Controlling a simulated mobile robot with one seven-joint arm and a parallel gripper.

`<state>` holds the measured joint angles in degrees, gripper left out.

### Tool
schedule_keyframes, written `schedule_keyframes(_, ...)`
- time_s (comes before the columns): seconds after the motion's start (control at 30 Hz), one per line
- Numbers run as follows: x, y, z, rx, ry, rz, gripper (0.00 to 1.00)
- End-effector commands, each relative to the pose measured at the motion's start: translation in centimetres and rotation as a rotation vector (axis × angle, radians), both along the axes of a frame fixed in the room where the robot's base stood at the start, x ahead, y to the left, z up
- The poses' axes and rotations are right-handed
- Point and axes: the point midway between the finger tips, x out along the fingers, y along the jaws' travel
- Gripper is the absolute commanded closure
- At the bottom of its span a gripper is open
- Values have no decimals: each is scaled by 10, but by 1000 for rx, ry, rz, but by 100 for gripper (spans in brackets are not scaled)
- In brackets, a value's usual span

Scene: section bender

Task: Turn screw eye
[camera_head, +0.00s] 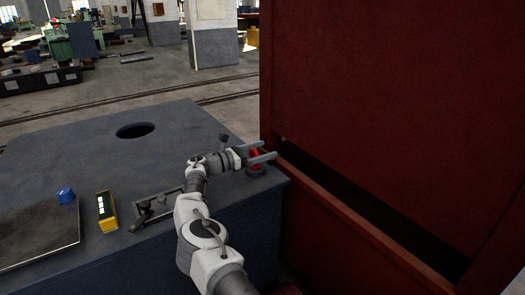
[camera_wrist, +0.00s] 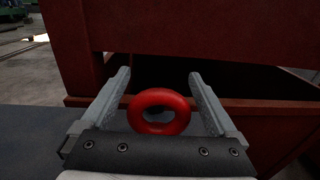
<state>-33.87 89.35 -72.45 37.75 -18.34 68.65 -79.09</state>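The screw eye is a red ring (camera_wrist: 160,111), seen in the wrist view between the two fingers. In the head view the red screw eye (camera_head: 257,158) stands at the right corner of the blue-grey machine top, partly hidden by my gripper. My gripper (camera_head: 272,151) reaches over it from the left, with its fingers spread. In the wrist view my gripper (camera_wrist: 160,78) is open, one finger on each side of the ring, with a visible gap to each finger. The lower part of the screw eye is hidden by the gripper body.
A tall dark red machine panel (camera_head: 390,90) rises close to the right of the gripper. The blue-grey top (camera_head: 100,150) has a round hole. A yellow box (camera_head: 107,211), a blue knob (camera_head: 66,195) and a metal plate (camera_head: 35,240) sit at the left.

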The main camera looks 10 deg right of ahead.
Motion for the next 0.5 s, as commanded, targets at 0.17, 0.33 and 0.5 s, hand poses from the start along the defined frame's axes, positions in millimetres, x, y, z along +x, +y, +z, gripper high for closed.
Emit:
schedule_keyframes(0.17,0,0,0,-1,1,-1,0)
schedule_keyframes(0.33,-2,6,1,0,1,0,0)
schedule_keyframes(0.5,-10,31,3,-1,2,3,0)
